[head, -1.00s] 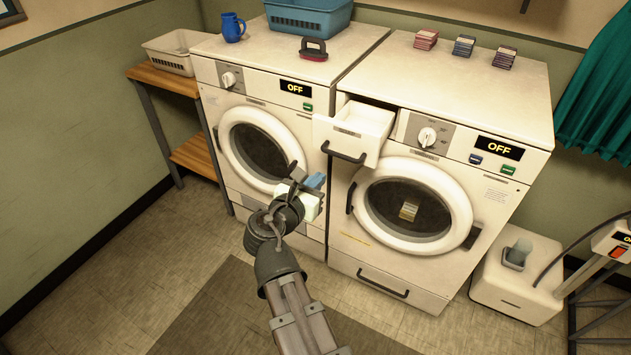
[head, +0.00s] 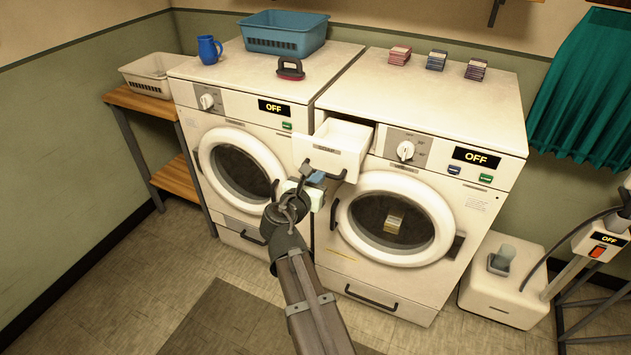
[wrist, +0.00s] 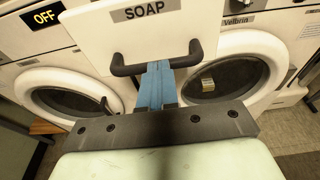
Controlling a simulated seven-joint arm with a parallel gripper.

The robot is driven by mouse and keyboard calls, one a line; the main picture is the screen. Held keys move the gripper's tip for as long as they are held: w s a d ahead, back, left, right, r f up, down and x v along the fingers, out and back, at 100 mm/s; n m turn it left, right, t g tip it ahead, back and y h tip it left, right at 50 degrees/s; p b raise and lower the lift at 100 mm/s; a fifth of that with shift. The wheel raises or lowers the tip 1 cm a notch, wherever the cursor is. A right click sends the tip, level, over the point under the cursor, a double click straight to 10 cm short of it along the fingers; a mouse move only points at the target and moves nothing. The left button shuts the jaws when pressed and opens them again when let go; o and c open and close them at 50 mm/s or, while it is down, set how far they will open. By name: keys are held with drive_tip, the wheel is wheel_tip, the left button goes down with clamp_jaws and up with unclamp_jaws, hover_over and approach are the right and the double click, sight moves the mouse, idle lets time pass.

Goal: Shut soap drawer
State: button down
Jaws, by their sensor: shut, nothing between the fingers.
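The soap drawer (head: 331,152) is pulled out from the top left of the right-hand washing machine (head: 410,200). Its white front carries a SOAP label (wrist: 143,12) and a dark bar handle (wrist: 190,58) in the wrist view. My gripper (head: 316,177) has blue fingers, shut and empty. In the wrist view the fingers (wrist: 156,80) point at the drawer front, with their tips at about the height of the handle. I cannot tell whether they touch it. The drawer's inside shows from above in the head view and looks empty.
The left washing machine (head: 240,160) stands close beside the right one. Both round doors are shut. A blue basket (head: 283,40), blue jug (head: 209,49) and dark-handled brush (head: 290,69) stand on top, with several small stacks (head: 437,60) to the right.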

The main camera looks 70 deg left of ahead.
sight(329, 158)
drive_tip(key=r+x, duration=0.1)
drive_tip(key=x, duration=0.4)
drive_tip(key=r+x, duration=0.1)
drive_tip(key=x, duration=0.4)
drive_tip(key=r+x, duration=0.1)
drive_tip(key=x, duration=0.4)
drive_tip(key=shift+w+a+r, duration=0.1)
drive_tip(key=shift+w+a, duration=0.1)
drive_tip(key=shift+w, duration=0.15)
drive_tip(key=shift+w+a, duration=0.1)
drive_tip(key=shift+w+a+r, duration=0.15)
drive_tip(key=v, duration=1.5)
drive_tip(key=shift+f, duration=0.3)
